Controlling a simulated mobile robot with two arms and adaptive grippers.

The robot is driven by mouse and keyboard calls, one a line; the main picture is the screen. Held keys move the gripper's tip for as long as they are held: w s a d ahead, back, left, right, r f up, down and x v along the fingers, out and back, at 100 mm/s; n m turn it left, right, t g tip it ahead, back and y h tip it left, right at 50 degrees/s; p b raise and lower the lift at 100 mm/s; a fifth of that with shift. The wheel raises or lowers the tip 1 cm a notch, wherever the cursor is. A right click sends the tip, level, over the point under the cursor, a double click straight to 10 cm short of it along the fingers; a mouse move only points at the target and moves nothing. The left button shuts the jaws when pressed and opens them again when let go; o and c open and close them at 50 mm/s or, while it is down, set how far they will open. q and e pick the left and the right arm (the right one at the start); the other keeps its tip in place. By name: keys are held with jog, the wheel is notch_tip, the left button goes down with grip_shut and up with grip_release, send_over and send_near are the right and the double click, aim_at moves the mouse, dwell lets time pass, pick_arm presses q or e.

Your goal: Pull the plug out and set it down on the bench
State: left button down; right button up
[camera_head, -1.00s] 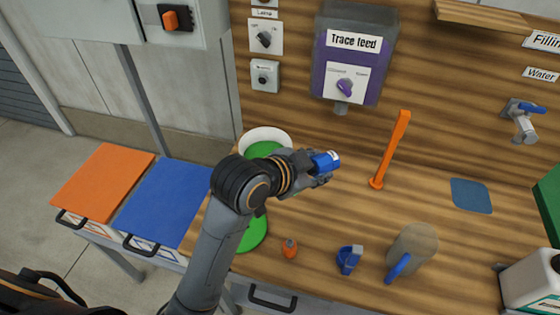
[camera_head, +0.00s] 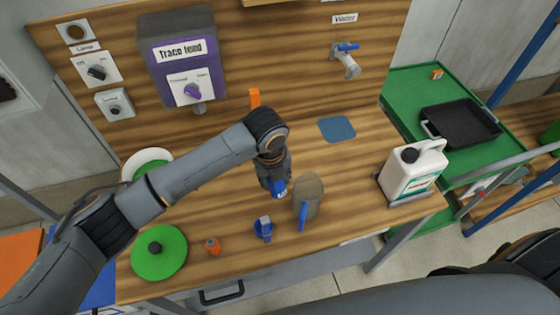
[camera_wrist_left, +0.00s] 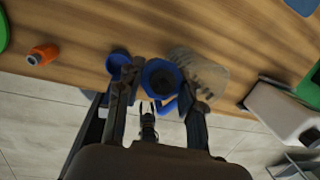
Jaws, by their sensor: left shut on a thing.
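The blue plug (camera_head: 278,189) is in the jaws of my left gripper (camera_head: 274,178), which points down over the bench (camera_head: 225,205) just left of the beige jug. In the left wrist view the plug (camera_wrist_left: 161,79) shows as a blue ring with a dark centre between the two fingers (camera_wrist_left: 158,100). The gripper is shut on it. The plug appears to be above the wood, but its exact height is unclear. My right gripper is not in view.
The beige jug with a blue handle (camera_head: 310,189) stands close by. A blue upright holder (camera_head: 263,228), an orange bottle (camera_head: 213,246) and a green disc (camera_head: 159,252) stand left and in front. A white canister (camera_head: 411,170) is right. A blue mat (camera_head: 337,129) lies behind on clear bench.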

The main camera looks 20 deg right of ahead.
pick_arm(q)
jog(key=w+a+f+m+t+p, duration=0.25)
jog(key=w+a+m, duration=0.35)
jog(key=a, duration=0.6)
jog(key=shift+n, duration=0.5)
jog(key=f+b, duration=0.4)
jog(key=f, duration=0.1)
jog(key=f+b, duration=0.2)
jog(key=shift+w+d+f+b, duration=0.15)
jog(key=shift+w+f+b, duration=0.15)
jog(key=shift+w+b, duration=0.1)
jog(key=shift+f+h+b, duration=0.3)
jog(key=shift+f+b, duration=0.1)
jog(key=shift+f, duration=0.4)
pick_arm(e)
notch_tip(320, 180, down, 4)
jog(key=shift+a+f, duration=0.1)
pick_arm(q)
jog(key=c, duration=0.8)
grip_release()
jog(key=shift+o, duration=0.2)
jog(key=shift+r, duration=0.1)
